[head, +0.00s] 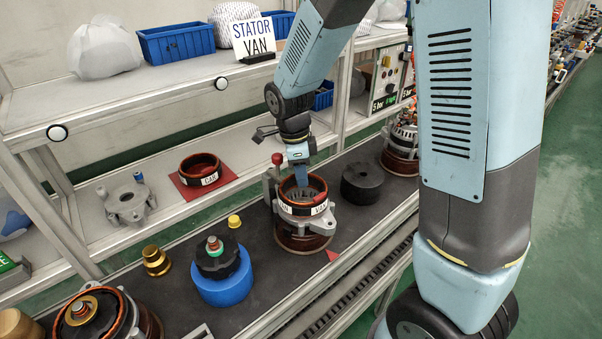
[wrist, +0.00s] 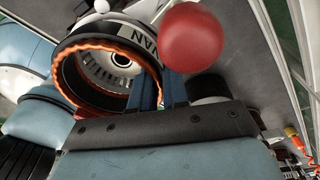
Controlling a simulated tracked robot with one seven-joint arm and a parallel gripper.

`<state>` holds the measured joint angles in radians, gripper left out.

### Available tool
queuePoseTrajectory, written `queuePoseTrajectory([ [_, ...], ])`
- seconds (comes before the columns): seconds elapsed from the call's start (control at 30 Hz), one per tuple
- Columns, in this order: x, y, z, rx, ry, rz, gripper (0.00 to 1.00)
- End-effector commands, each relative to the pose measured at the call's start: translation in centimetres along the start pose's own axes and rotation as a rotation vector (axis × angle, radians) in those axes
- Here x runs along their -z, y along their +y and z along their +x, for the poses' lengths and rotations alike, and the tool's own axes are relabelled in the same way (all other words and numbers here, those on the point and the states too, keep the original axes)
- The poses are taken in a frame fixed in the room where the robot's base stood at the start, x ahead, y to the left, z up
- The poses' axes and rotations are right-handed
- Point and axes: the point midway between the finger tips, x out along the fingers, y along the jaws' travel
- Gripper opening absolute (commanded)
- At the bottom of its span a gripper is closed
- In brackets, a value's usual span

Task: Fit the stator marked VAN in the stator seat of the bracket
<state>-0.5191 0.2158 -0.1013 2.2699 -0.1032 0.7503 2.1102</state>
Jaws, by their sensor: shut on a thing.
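The stator marked VAN (head: 319,209) is a dark ring with orange windings and a white label band. My gripper (head: 301,185) reaches down from above and is shut on its wall. In the wrist view, the blue fingers (wrist: 158,92) pinch the wall of the stator (wrist: 88,88), whose VAN lettering faces up. The grey bracket (head: 304,226) is under the stator on a round copper-coloured base. The stator looks roughly level and at the bracket's top; whether it is fully seated cannot be told. The seat is hidden by the stator.
A red ball knob (head: 277,158) stands close beside my gripper. A black cylinder (head: 361,183) is just right of the bracket. A blue-based black part (head: 222,272) stands left. Another labelled stator (head: 200,169) lies on a red mat on the shelf. A STATOR VAN sign (head: 253,40) stands above.

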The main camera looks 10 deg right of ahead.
Motion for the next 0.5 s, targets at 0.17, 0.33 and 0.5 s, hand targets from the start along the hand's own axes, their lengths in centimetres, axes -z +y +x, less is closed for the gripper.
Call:
queuePoseTrajectory([
  [0.17, -0.04, -0.03, 0.25, 0.0, 0.0, 0.0, 0.0],
  [0.33, -0.06, -0.03, 0.52, 0.0, 0.0, 0.0, 0.0],
  [0.5, -0.1, -0.03, 0.79, 0.0, 0.0, 0.0, 0.0],
])
